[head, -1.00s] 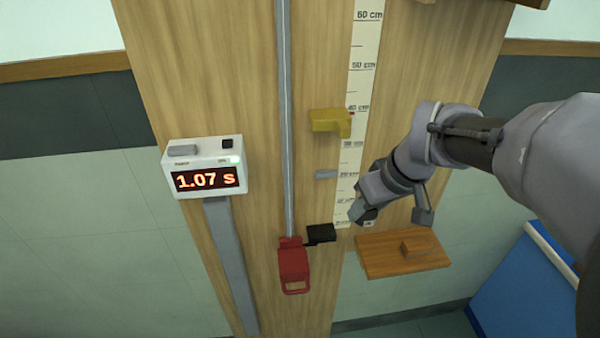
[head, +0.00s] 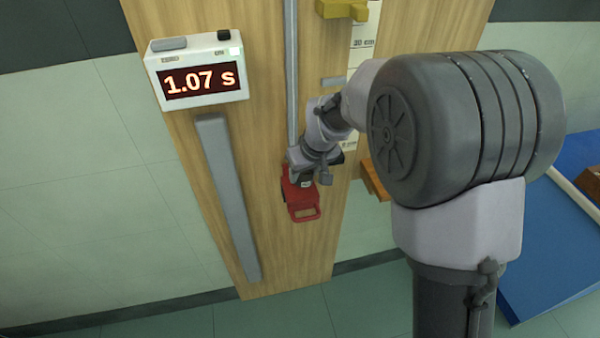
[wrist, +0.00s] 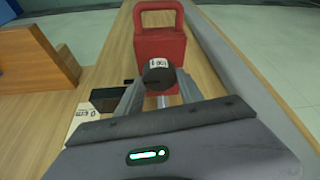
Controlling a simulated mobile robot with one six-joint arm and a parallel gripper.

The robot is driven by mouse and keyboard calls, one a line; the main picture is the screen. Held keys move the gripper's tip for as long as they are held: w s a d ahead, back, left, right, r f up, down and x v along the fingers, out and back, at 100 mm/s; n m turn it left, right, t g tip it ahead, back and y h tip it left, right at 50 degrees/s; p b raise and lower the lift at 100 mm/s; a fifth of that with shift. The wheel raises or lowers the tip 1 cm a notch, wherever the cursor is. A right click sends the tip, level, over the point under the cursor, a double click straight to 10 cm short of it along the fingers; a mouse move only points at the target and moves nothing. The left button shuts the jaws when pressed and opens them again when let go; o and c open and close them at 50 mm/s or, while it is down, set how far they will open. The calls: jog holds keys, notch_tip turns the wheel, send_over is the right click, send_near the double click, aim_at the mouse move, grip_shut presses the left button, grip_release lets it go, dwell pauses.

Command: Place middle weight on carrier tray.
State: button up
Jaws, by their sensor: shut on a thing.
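The middle weight is a small dark cylinder (wrist: 158,76) with a white label, whose print is too small to read surely. My gripper (wrist: 160,92) is shut on it, with one finger on each side. The red carrier (wrist: 161,46), with a loop handle, is directly beyond the weight in the wrist view. In the head view the carrier (head: 301,203) is at the lower end of the grey vertical rail, and my gripper (head: 304,178) is over its upper part. I cannot tell whether the weight touches the carrier's tray.
A black block (wrist: 104,99) is beside the carrier. A wooden shelf (head: 375,180) projects at the right, partly behind my arm. A timer (head: 197,80) reading 1.07 s and a yellow block (head: 343,9) are higher on the board. A blue surface (head: 565,240) is at the right.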

aim_at(302, 174)
jog(key=shift+w+a+f, duration=0.1)
jog(key=shift+w+a, duration=0.55)
jog(key=shift+w, duration=0.15)
notch_tip(302, 174, down, 3)
jog(key=shift+f+b, duration=0.2)
jog(key=shift+b, duration=0.5)
jog(key=shift+s, duration=0.1)
jog(key=shift+f, duration=0.2)
jog(key=o, duration=1.4)
jog(key=shift+o, duration=0.2)
jog(key=shift+r, duration=0.1)
